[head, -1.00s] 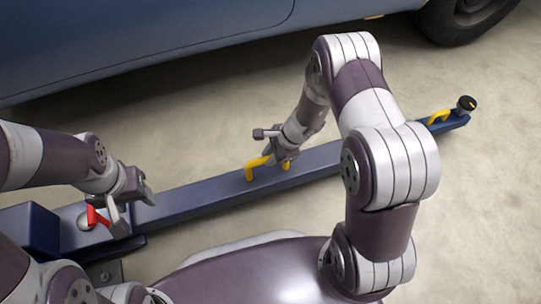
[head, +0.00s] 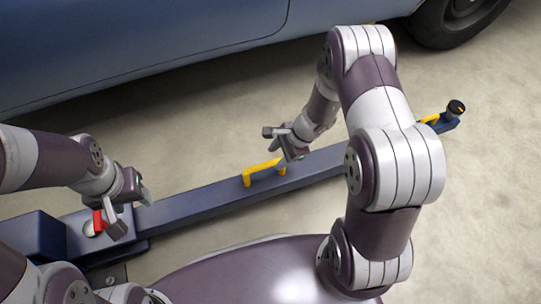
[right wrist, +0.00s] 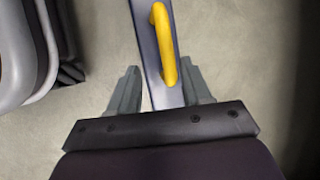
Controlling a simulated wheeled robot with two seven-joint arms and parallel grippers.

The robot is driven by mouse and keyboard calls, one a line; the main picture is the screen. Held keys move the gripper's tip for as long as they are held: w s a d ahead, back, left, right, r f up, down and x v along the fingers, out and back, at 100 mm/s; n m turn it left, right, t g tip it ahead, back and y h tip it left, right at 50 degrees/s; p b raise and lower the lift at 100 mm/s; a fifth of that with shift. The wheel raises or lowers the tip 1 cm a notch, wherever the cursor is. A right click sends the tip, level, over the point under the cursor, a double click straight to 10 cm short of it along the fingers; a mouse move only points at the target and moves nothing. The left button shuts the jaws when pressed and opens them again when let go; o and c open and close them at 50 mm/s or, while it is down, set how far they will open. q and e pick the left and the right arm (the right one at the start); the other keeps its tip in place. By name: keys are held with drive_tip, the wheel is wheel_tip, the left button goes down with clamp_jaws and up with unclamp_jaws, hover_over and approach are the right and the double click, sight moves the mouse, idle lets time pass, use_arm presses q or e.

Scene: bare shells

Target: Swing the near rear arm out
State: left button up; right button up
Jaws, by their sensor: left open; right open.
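The near rear arm (head: 205,204) is a long dark blue beam slanting up and right along the floor beside the car. A yellow handle (head: 247,179) stands on its middle; it also shows in the right wrist view (right wrist: 168,70). My right gripper (head: 281,146) is open just above that handle, apart from it. My left gripper (head: 108,220) is open at the red lever (head: 98,222) by the beam's left end; contact is unclear.
The blue car body (head: 130,50) and a tyre (head: 450,20) lie behind the beam. A black round pad (head: 456,107) stands on the beam's far end, near a second yellow handle (head: 429,119). Bare floor lies between car and beam.

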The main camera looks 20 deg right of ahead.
use_arm(q)
wheel_tip(320, 180, up, 4)
drive_tip(key=shift+f+p, duration=0.2)
drive_tip(key=shift+p, duration=0.9)
use_arm(e)
drive_tip(key=v, duration=0.5)
drive_tip(key=shift+s+d+r, duration=0.1)
drive_tip(key=shift+d+r, duration=0.05)
drive_tip(key=shift+r, duration=0.1)
